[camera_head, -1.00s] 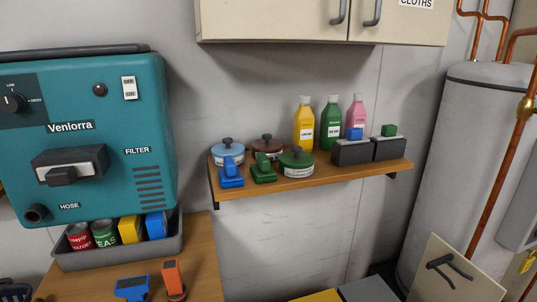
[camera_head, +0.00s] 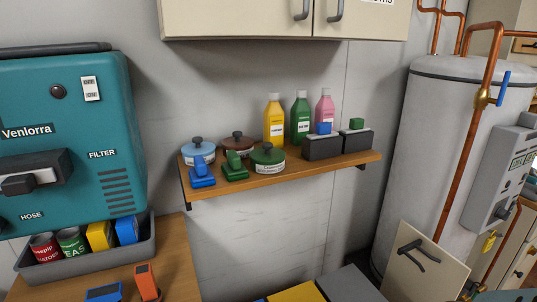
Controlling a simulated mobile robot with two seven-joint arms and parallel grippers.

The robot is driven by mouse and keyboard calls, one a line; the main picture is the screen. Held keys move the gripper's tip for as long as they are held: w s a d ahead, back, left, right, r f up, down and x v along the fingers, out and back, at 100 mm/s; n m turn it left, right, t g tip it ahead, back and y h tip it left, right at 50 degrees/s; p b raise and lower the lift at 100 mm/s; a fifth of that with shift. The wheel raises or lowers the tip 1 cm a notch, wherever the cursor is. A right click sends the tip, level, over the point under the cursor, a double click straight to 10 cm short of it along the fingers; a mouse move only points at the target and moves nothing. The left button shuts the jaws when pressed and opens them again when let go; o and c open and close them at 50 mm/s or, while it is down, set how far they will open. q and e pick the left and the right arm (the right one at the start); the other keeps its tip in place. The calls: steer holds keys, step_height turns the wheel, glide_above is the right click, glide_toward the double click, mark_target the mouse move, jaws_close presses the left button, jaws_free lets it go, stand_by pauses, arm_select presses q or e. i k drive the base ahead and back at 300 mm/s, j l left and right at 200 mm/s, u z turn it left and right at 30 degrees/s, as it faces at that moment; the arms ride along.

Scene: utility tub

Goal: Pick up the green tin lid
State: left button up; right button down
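The green tin lid (camera_head: 268,153) is dark green with a dark knob on top. It sits on a round tin with a pale label (camera_head: 268,168), near the front edge of the wooden wall shelf (camera_head: 300,178). A green brush-like object (camera_head: 235,168) stands just left of it. A brown lid (camera_head: 237,141) on another tin is behind it to the left, and a light-blue lid (camera_head: 198,148) is farther left. Neither of my grippers shows in the view.
Yellow, green and pink bottles (camera_head: 300,118) stand behind the tin to the right. Dark boxes (camera_head: 338,143) fill the shelf's right end. A cupboard (camera_head: 235,18) hangs above. A teal machine (camera_head: 70,140) is at left, and a white tank with copper pipes (camera_head: 430,150) is at right.

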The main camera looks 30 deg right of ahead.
mark_target(267, 154)
steer(key=k, duration=0.55)
steer(key=k+z, duration=0.1)
steer(key=z, duration=1.5)
steer(key=i+l, duration=0.55)
steer(key=i, duration=0.3)
steer(key=i+l, duration=0.3)
steer(key=i, duration=0.1)
